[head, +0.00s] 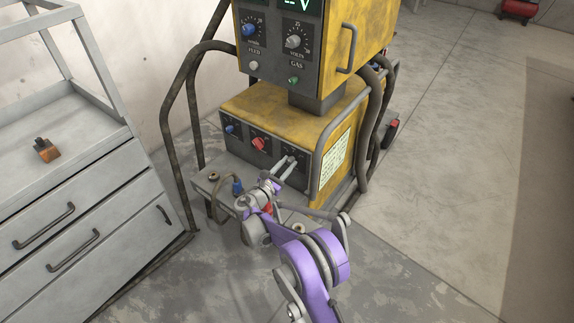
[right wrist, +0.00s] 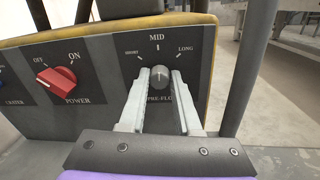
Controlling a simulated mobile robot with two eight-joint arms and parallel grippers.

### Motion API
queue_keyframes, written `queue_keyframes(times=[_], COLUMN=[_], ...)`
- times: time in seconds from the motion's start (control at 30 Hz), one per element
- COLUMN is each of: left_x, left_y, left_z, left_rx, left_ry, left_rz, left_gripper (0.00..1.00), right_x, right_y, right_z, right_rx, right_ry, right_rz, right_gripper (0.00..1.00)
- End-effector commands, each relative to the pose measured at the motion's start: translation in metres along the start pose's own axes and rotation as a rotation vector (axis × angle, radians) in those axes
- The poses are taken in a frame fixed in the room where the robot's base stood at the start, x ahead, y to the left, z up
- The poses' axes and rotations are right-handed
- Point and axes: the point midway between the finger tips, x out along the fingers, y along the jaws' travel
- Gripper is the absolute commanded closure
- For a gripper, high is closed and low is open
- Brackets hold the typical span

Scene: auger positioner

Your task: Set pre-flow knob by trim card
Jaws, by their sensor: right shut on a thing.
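The grey pre-flow knob (right wrist: 160,77) sits on the dark lower panel, under the marks SHORT, MID and LONG. Its light pointer mark seems to point up, near MID. My right gripper (right wrist: 160,84) is shut on the knob, with one finger on each side of it. In the head view, my right gripper (head: 291,166) reaches the right end of the lower panel and mostly hides the knob. A pale printed card (head: 335,160) is on the yellow unit's side; its text is too small to read. My left gripper is not in view.
The red power knob (right wrist: 57,81) is left of the pre-flow knob. The upper yellow box (head: 345,30) has feed and volts knobs. Bent grey rails (head: 168,120) flank the unit. A grey drawer cabinet (head: 75,215) stands at left.

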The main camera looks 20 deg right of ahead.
Motion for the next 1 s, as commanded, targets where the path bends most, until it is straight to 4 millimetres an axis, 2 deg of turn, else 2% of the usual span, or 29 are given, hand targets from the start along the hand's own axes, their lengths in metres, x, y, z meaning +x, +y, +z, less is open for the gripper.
queue_keyframes(times=[0.6,1.0], left_x=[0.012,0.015], left_y=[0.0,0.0], left_z=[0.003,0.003], left_rx=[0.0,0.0], left_ry=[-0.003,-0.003], left_rz=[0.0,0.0], left_gripper=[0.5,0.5], right_x=[-0.001,-0.001], right_y=[0.0,0.0], right_z=[-0.002,-0.003], right_rx=[0.515,0.741], right_ry=[-0.031,-0.044], right_rz=[0.003,0.004], right_gripper=[1.0,1.0])
